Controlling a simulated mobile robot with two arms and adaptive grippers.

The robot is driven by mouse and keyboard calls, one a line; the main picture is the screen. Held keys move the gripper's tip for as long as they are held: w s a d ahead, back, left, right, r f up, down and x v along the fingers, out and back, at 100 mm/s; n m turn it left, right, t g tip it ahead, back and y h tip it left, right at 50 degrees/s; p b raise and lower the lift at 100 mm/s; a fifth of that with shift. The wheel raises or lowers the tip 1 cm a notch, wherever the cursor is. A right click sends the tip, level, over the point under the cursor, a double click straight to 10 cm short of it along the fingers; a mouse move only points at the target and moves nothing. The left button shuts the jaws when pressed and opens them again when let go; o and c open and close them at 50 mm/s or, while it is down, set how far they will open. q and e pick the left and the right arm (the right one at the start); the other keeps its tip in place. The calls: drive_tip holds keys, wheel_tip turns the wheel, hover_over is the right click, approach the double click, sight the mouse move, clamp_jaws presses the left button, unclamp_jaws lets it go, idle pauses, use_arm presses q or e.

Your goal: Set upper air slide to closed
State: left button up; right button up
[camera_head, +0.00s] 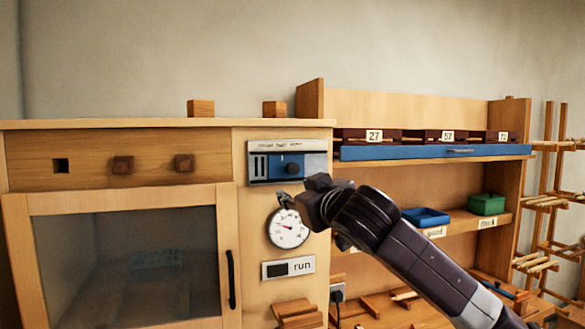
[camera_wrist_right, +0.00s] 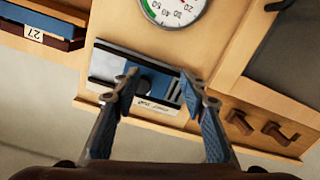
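The upper air slide (camera_head: 270,168) is a blue plate with a dark round knob (camera_head: 292,168) in a pale metal frame, mounted on the wooden cabinet front. The knob sits near the middle of the plate, with dark slots showing at the left. The slide appears upside down in the right wrist view (camera_wrist_right: 112,70), where one finger partly covers the dark knob. My right gripper (camera_head: 300,193) is just below the slide in the head view. In the wrist view its fingers (camera_wrist_right: 160,80) are spread apart with nothing held; contact with the knob cannot be told. My left gripper is out of view.
A round dial gauge (camera_head: 288,228) and a "run" plate (camera_head: 288,268) are below the slide. A glass door (camera_head: 130,265) with a dark handle (camera_head: 231,280) is at left. Shelves with a blue tray (camera_head: 427,217) and green box (camera_head: 486,204) stand at right.

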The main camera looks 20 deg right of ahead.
sight(294, 168)
drive_tip(key=shift+t, duration=0.3)
drive_tip(key=w+r+p, duration=0.1)
drive_tip(key=w, duration=0.1)
drive_tip(key=w+r+p, duration=0.1)
drive_tip(key=w+r, duration=0.1)
drive_tip(key=w+d+r+p, duration=0.1)
drive_tip(key=p, duration=0.1)
drive_tip(key=shift+w+d+r, duration=0.1)
drive_tip(key=shift+w+r, duration=0.2)
drive_tip(key=shift+w, duration=0.1)
drive_tip(key=shift+w+f+p, duration=0.15)
drive_tip(key=shift+w+p, duration=0.25)
drive_tip(key=shift+w, duration=0.25)
drive_tip(key=shift+c, duration=0.4)
clamp_jaws()
